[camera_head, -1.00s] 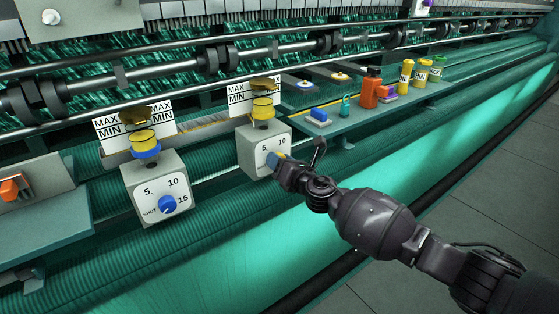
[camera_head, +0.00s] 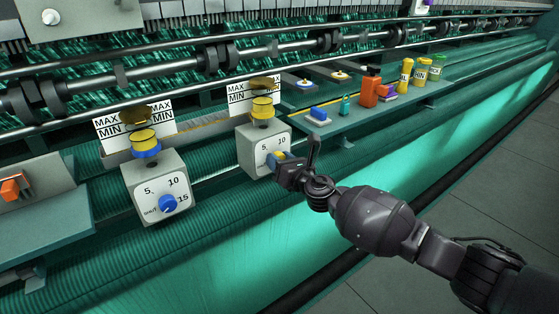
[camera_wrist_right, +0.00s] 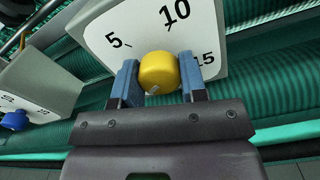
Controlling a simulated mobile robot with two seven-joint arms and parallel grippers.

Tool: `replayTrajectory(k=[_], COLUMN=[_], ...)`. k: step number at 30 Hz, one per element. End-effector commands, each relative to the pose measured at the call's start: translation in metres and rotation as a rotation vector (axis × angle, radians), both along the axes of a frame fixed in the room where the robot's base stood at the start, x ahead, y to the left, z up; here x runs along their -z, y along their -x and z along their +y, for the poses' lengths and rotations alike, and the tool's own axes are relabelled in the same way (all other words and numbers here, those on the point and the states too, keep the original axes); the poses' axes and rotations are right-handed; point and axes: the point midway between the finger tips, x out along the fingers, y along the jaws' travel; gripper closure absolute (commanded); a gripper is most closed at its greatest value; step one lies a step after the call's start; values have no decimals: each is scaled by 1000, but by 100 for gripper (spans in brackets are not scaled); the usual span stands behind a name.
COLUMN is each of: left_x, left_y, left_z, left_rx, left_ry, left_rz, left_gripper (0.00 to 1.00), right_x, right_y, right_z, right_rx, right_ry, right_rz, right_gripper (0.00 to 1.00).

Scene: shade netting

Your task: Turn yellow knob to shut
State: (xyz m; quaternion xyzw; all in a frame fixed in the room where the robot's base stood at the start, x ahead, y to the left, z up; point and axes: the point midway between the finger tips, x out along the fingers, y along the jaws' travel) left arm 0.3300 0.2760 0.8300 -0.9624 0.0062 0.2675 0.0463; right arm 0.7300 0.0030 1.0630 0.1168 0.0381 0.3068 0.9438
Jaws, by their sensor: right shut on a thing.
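The yellow knob (camera_wrist_right: 158,72) is on the white dial face of the right-hand grey box (camera_head: 258,140). My right gripper (camera_wrist_right: 158,62) is shut on it, one blue finger at each side. A small white mark shows low on the knob in the wrist view. The dial numbers 5, 10 and 15 show; the shut label is hidden behind the gripper. In the head view the yellow knob (camera_head: 272,158) is mostly covered by my right gripper (camera_head: 279,162). My left gripper is not in view.
A second grey box (camera_head: 150,178) with a blue knob (camera_head: 167,203) stands to the left. Teal netting runs below and behind.

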Motion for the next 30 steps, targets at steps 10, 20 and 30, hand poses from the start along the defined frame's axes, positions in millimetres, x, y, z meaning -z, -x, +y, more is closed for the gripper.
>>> replayTrajectory(k=[10, 20, 30], left_x=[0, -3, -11], left_y=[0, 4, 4], left_z=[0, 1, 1], left_rx=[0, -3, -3], left_ry=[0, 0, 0], left_rz=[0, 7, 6], left_gripper=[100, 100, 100], right_x=[0, -1, 0], right_y=[0, 12, 59], right_z=[0, -11, -44], right_rx=[0, 2, 1], right_ry=[0, 1, 1], right_rz=[0, 0, 1], right_gripper=[36, 36, 36])
